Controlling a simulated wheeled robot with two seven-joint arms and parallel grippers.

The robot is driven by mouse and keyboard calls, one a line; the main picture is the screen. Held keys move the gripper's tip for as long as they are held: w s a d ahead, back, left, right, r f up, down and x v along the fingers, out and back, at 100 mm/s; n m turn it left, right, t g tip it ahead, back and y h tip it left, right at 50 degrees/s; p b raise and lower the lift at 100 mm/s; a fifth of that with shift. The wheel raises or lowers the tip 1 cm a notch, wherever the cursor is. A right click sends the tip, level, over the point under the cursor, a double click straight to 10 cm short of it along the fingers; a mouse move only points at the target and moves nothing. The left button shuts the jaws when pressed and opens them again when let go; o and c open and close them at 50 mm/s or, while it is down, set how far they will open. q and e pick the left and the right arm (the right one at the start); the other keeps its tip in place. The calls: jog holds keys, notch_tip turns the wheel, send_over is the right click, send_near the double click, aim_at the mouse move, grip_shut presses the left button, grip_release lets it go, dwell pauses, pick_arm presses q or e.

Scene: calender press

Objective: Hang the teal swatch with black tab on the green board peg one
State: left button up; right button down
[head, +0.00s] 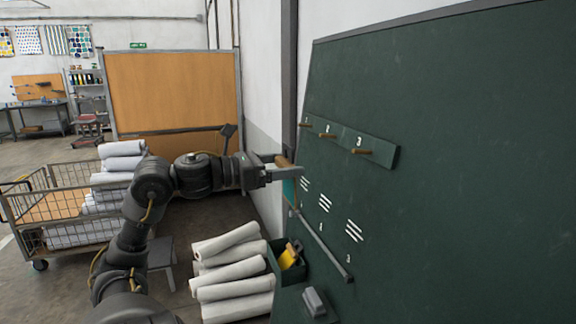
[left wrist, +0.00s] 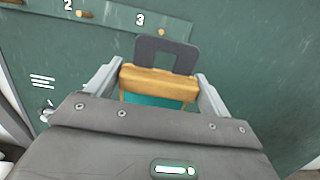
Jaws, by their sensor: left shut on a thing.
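The green board (head: 450,150) fills the right of the head view. It carries a strip with wooden pegs numbered 1, 2 and 3. Peg one (head: 305,124) is the leftmost and bare; peg two (head: 327,135) and peg three (head: 361,151) are bare too. My left gripper (head: 284,171) is shut on the swatch's wooden bar (left wrist: 158,83), just below and left of peg one in the head view. The teal cloth (left wrist: 150,101) hangs under the bar, mostly hidden by the gripper. The dark tab (left wrist: 143,50) stands above the bar, its slot clear of any peg. My right gripper is out of view.
A ledge bar (head: 325,249) runs along the board's lower left. A green bin (head: 291,268) with a yellow item, a grey block (head: 315,302) and white rolls (head: 235,285) lie below. A wire cart (head: 40,205) stands left. Open floor lies behind my arm.

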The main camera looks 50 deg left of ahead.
pick_arm(q)
jog(key=shift+v, duration=1.25)
jog(key=shift+r, duration=0.2)
jog(key=v, duration=0.6)
